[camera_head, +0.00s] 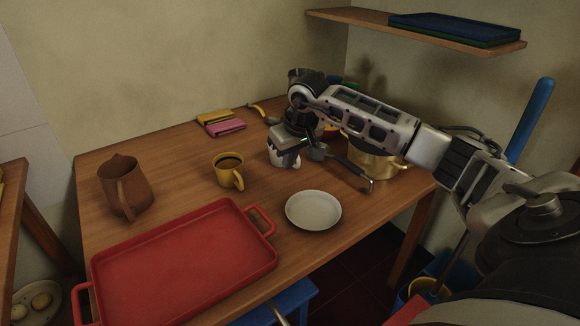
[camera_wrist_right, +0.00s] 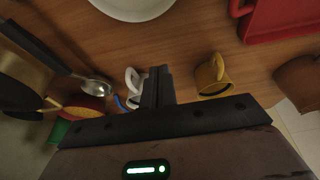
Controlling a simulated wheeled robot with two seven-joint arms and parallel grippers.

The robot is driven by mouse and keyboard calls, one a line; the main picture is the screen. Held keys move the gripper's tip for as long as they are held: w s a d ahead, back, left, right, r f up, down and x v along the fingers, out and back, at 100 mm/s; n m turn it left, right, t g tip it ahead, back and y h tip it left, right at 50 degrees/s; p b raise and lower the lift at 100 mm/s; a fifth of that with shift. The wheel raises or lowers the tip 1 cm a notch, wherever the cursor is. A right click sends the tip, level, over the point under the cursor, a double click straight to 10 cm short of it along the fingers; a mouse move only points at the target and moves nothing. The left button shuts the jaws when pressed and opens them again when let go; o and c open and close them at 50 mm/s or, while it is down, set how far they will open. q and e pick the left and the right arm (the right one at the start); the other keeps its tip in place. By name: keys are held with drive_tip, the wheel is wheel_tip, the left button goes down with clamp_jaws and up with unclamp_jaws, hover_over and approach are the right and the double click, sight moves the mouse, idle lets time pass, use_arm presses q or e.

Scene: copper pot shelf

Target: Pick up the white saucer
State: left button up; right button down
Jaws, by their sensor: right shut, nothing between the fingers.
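The white saucer (camera_head: 313,210) lies flat and empty on the wooden table near its front edge, right of the red tray. Its rim also shows at the top of the right wrist view (camera_wrist_right: 132,8). My right gripper (camera_head: 287,160) is shut and empty, pointing down beside a white mug (camera_head: 276,157), behind and left of the saucer and apart from it. In the wrist view the closed fingers (camera_wrist_right: 158,85) overlap the mug's outline (camera_wrist_right: 133,82); I cannot tell if they touch it. My left gripper is not in view.
A red tray (camera_head: 185,262) fills the front left of the table (camera_head: 170,180). A yellow mug (camera_head: 228,171) and brown jug (camera_head: 124,187) stand behind it. A brass pot (camera_head: 374,162) and a ladle (camera_head: 354,174) are right of my gripper. A shelf (camera_head: 360,18) hangs above.

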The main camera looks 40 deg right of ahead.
sight(313, 211)
drive_tip(key=x, duration=0.8)
drive_tip(key=shift+a, duration=0.15)
drive_tip(key=shift+s+r+p, duration=0.1)
drive_tip(key=shift+s+p, duration=0.4)
drive_tip(key=shift+s, duration=0.55)
drive_tip(key=shift+s+a, duration=0.15)
drive_tip(key=shift+s, duration=0.75)
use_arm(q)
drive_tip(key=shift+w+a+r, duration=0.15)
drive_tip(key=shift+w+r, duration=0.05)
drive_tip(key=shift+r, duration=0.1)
